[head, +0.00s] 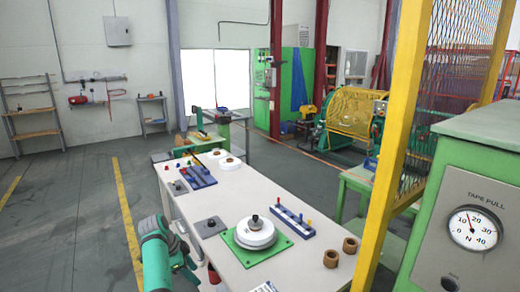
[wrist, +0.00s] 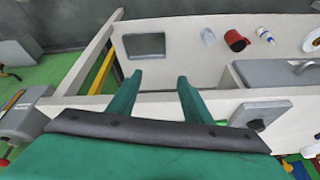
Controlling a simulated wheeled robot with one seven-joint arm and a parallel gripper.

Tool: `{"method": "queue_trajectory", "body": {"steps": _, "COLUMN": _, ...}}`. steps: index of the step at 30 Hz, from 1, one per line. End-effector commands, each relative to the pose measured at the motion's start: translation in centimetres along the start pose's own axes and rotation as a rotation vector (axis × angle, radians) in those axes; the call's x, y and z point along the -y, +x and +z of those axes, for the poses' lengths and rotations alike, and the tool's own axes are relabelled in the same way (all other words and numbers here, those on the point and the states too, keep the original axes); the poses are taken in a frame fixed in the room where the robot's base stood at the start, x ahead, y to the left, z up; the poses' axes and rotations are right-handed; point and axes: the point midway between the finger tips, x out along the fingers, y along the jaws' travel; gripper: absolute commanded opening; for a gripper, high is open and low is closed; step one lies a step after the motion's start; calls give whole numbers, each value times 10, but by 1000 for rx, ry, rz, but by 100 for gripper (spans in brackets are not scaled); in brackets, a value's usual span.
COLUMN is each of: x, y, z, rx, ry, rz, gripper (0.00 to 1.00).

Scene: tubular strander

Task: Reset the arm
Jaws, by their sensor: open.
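My gripper (wrist: 158,88) shows in the wrist view as two green fingers held well apart with nothing between them. The fingers point toward the white frame and open shelf of a bench. A dark grey bar runs across my gripper behind the fingers. In the head view, my teal arm (head: 155,250) is at the lower left, beside the left edge of the long white workbench (head: 300,262). The fingertips cannot be made out in that view.
The bench carries a green plate (head: 282,246) with a white disc (head: 256,238), blue peg strips (head: 294,222) and brown rings (head: 331,258). A yellow post (head: 392,130) and green gauge cabinet (head: 430,200) stand right. A red mug (wrist: 236,40) is on the shelf.

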Motion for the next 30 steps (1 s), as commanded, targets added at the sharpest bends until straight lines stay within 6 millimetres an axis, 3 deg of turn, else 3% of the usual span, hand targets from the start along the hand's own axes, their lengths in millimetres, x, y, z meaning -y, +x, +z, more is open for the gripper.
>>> {"method": "queue_trajectory", "body": {"steps": 1, "x": -5, "y": 23, "z": 2, "rx": 1, "ry": -18, "rz": -11, "gripper": 45}}
{"method": "queue_trajectory", "body": {"steps": 6, "x": -23, "y": 97, "z": 7, "rx": 2, "ry": -100, "rz": -80, "gripper": 45}}
{"method": "queue_trajectory", "body": {"steps": 15, "x": -77, "y": 210, "z": 14, "rx": -14, "ry": -246, "rz": -217, "gripper": 45}}
{"method": "queue_trajectory", "body": {"steps": 24, "x": -155, "y": 289, "z": 22, "rx": -52, "ry": -386, "rz": -353, "gripper": 45}}
{"method": "queue_trajectory", "body": {"steps": 30, "x": -215, "y": 320, "z": 29, "rx": -90, "ry": -473, "rz": -442, "gripper": 45}}
